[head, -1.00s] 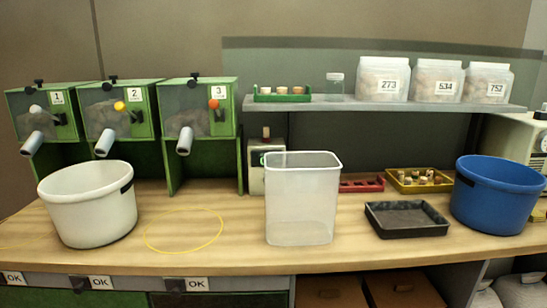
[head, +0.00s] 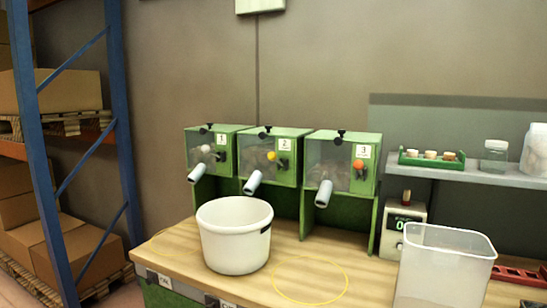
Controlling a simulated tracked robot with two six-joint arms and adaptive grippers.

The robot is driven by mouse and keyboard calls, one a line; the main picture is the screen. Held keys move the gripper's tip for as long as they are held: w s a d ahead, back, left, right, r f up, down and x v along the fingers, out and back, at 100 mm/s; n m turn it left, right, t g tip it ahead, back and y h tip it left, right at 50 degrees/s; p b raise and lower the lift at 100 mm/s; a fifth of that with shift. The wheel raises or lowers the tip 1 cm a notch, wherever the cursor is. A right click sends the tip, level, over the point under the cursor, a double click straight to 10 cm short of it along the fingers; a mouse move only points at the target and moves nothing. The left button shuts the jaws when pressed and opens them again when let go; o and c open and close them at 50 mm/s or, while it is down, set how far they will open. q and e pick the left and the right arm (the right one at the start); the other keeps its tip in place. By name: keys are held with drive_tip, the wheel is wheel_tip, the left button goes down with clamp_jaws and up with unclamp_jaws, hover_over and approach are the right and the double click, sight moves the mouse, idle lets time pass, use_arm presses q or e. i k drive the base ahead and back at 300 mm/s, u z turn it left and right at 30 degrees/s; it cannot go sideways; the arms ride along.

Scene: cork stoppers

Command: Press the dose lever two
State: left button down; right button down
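Three green dispensers with clear fronts stand in a row at the back of the bench. Dispenser two (head: 262,167), labelled 2, is the middle one. Its dose lever has a yellow ball knob (head: 271,156). Its grey spout (head: 253,183) slants down toward the front. Dispenser one (head: 203,170) has a white knob, and dispenser three (head: 332,178) has an orange knob. A white tub (head: 235,245) stands in front of dispensers one and two. Neither of my grippers is in view.
A yellow ring (head: 310,282) marks bare bench right of the tub. A clear bin (head: 445,265) and a small device with a display (head: 401,222) stand further right. A shelf (head: 470,176) holds a green rack and jars. A blue pallet rack (head: 60,110) stands at left.

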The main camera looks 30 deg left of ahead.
sight(272, 156)
drive_tip(key=u, duration=0.8)
drive_tip(key=i, duration=0.15)
drive_tip(key=z, duration=2.75)
drive_tip(key=k, duration=0.85)
drive_tip(key=u, duration=2.8)
drive_tip(key=k, duration=0.1)
drive_tip(key=z, duration=0.85)
drive_tip(key=i, duration=0.55)
drive_tip(key=u, duration=0.2)
